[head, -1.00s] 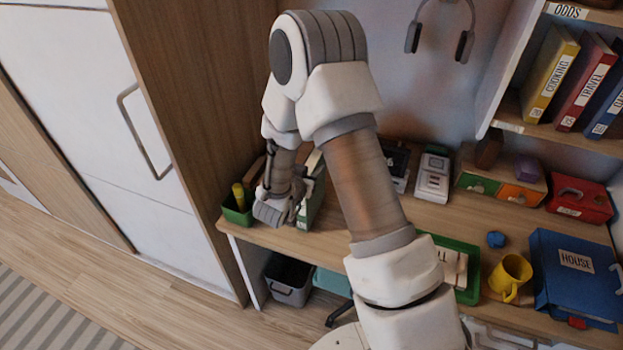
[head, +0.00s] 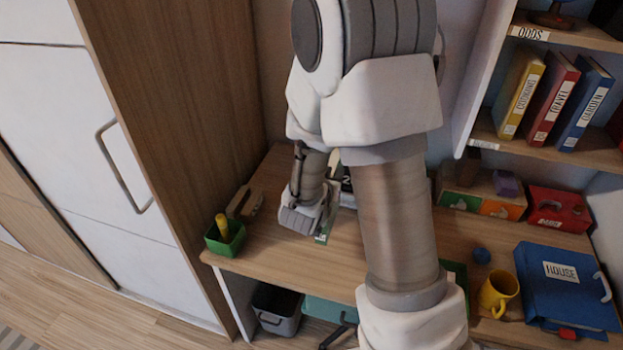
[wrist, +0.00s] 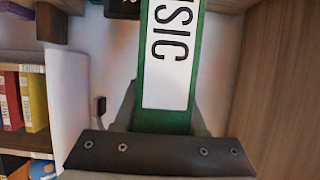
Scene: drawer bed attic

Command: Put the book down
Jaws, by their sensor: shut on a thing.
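The book is green with a white label, and the letters "SIC" show on it in the wrist view (wrist: 168,118). My gripper (head: 318,214) is shut on the book and holds it over the left part of the desk (head: 290,262). I cannot tell whether the book touches the desk.
A green pot (head: 224,240) stands at the desk's left front corner, by the tall wooden cabinet (head: 170,110). A yellow mug (head: 497,293), a blue house binder (head: 565,290) and a red box (head: 558,212) are at the right. Shelf books (head: 560,100) stand upper right.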

